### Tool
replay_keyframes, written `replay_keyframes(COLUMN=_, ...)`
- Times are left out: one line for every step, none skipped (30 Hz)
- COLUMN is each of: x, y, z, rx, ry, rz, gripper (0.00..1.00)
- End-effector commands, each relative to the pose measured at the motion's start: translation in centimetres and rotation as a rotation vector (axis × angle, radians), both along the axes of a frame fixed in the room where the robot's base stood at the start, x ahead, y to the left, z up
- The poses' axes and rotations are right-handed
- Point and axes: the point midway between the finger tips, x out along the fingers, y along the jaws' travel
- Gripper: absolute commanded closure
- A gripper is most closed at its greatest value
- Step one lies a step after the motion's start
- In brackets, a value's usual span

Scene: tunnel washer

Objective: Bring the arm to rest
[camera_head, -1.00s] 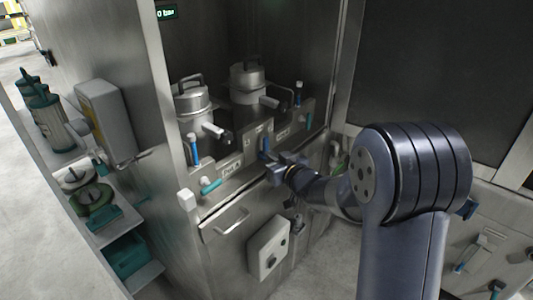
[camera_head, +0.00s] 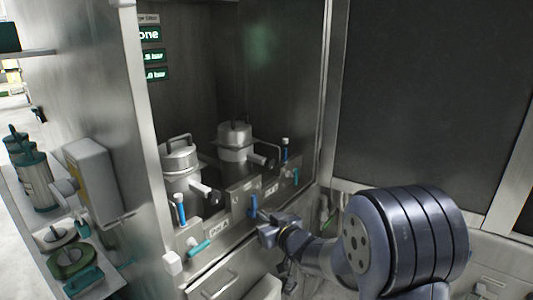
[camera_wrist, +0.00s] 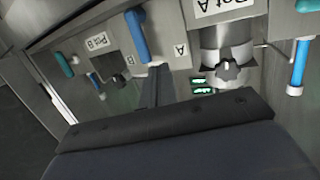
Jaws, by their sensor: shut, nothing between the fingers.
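My gripper (camera_head: 263,230) is at the front of the steel cabinet, just below and beside an upright blue valve handle (camera_head: 253,207). In the wrist view the dark fingers (camera_wrist: 153,86) are together with nothing between them. Their tips are close to the blue handle (camera_wrist: 137,36); I cannot tell whether they touch it. My arm reaches in from the lower right, bent at its large dark joint.
Two steel pots, one left (camera_head: 181,165) and one behind (camera_head: 235,141), stand in the cabinet recess. A second blue handle (camera_head: 180,208) and a teal handle (camera_head: 199,249) project nearby. A shelf with bottles (camera_head: 36,180) is at the left. A dark panel (camera_head: 430,90) is at the right.

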Motion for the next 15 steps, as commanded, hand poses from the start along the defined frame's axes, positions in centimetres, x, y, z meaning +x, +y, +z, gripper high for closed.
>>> replay_keyframes(x=0.8, y=0.6, z=-0.2, rx=-0.001, ry=0.001, rz=0.003, gripper=1.0)
replay_keyframes(x=1.3, y=0.9, z=-0.3, rx=-0.001, ry=0.001, rz=0.003, gripper=1.0)
replay_keyframes(x=1.9, y=1.3, z=-0.4, rx=-0.001, ry=0.0, rz=0.002, gripper=1.0)
replay_keyframes(x=2.4, y=1.6, z=-0.5, rx=0.0, ry=0.001, rz=0.002, gripper=1.0)
replay_keyframes(x=2.8, y=1.9, z=-0.5, rx=0.0, ry=0.0, rz=0.002, gripper=1.0)
replay_keyframes(x=3.4, y=2.2, z=-0.7, rx=0.0, ry=0.001, rz=0.002, gripper=1.0)
replay_keyframes(x=3.8, y=2.5, z=-0.7, rx=0.0, ry=0.001, rz=0.002, gripper=1.0)
replay_keyframes(x=4.1, y=2.7, z=-0.8, rx=0.0, ry=0.0, rz=0.002, gripper=1.0)
replay_keyframes(x=4.6, y=3.0, z=-0.8, rx=-0.001, ry=0.0, rz=0.002, gripper=1.0)
replay_keyframes(x=4.9, y=3.2, z=-0.9, rx=0.0, ry=0.001, rz=0.002, gripper=1.0)
replay_keyframes(x=5.3, y=3.4, z=-0.9, rx=-0.001, ry=0.0, rz=0.001, gripper=1.0)
replay_keyframes(x=5.6, y=3.6, z=-1.0, rx=0.0, ry=0.001, rz=0.001, gripper=1.0)
replay_keyframes(x=5.8, y=3.7, z=-1.1, rx=0.0, ry=0.001, rz=0.001, gripper=1.0)
replay_keyframes(x=6.0, y=3.9, z=-1.1, rx=0.0, ry=0.0, rz=0.001, gripper=1.0)
replay_keyframes(x=6.2, y=3.6, z=-1.0, rx=-0.001, ry=0.001, rz=0.0, gripper=1.0)
